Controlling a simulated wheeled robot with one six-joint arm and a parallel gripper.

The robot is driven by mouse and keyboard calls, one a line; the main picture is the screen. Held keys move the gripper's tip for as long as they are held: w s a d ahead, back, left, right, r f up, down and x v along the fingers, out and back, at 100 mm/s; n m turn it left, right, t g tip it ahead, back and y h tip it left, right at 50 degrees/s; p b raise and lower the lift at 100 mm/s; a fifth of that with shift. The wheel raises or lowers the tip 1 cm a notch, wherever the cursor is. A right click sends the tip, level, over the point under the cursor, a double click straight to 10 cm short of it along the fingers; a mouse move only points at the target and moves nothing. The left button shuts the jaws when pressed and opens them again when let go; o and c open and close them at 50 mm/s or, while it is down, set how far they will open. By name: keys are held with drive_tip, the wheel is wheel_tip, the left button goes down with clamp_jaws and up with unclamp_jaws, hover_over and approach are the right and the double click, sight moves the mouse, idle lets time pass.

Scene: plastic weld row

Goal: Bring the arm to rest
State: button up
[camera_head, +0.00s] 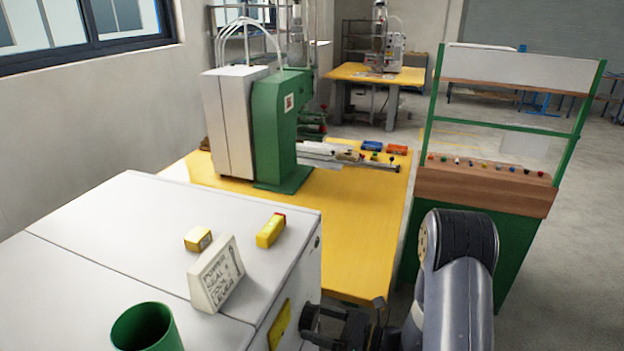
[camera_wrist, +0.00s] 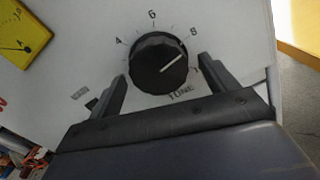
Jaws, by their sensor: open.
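My arm (camera_head: 458,275) reaches down at the lower right of the head view. My gripper (camera_head: 346,325) is beside the front face of the white cabinet (camera_head: 75,230), partly cut off by the picture's bottom edge. In the wrist view my gripper (camera_wrist: 162,70) is open, with one finger on each side of a black round knob (camera_wrist: 150,68) marked TUNE. The fingers look apart from the knob; I cannot tell how deep they reach around it. Its white pointer line points up and right, just past the 8. The knob also shows in the head view (camera_head: 309,317).
On the cabinet stand a green cup (camera_head: 146,328), a sign block (camera_head: 216,275) and two small yellow blocks (camera_head: 198,239). A yellow meter (camera_wrist: 22,35) is beside the knob. Behind are a yellow table (camera_head: 350,225) with a green press (camera_head: 275,130) and a green-framed stand (camera_head: 480,185).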

drive_tip(key=n, duration=0.4)
drive_tip(key=shift+w, duration=0.1)
drive_tip(key=n, duration=0.4)
drive_tip(key=shift+n, duration=0.4)
drive_tip(key=shift+d, duration=0.45)
drive_tip(key=b+v, duration=0.2)
drive_tip(key=v, duration=0.5)
drive_tip(key=shift+d, duration=0.25)
drive_tip(key=shift+r, duration=0.1)
